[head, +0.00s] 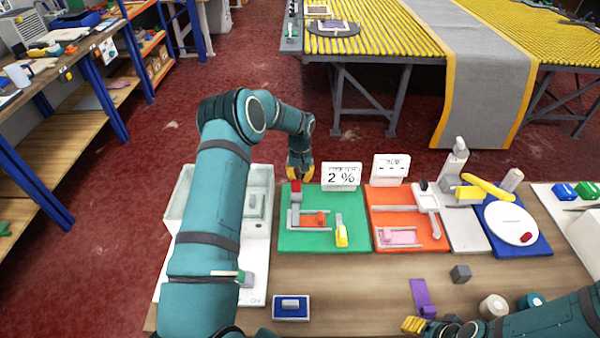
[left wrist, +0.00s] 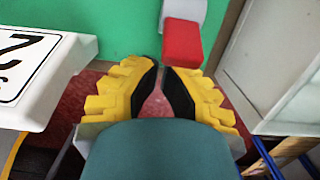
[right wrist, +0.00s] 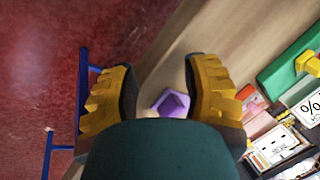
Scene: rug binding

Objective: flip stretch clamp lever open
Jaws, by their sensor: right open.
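The green board (head: 350,243) on the workbench carries a grey clamp with a red-tipped lever (head: 295,187) standing at its back left corner. The red lever tip also shows in the left wrist view (left wrist: 181,44), just beyond my fingertips. My left gripper (head: 300,173) is just behind and above the lever, pointing down. In the left wrist view its fingertips (left wrist: 161,72) nearly meet, with a narrow gap and nothing between them; the lever looks apart from them. My right gripper (right wrist: 161,85) is open and empty over the bench's front edge at the lower right.
A "2 %" display (head: 341,176) stands close to the right of my left gripper. A clear-walled bin (head: 180,203) is on the left, partly behind my left arm. An orange board (head: 400,238) lies to the right. A purple piece (head: 421,293) and grey cube (head: 460,273) lie in front.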

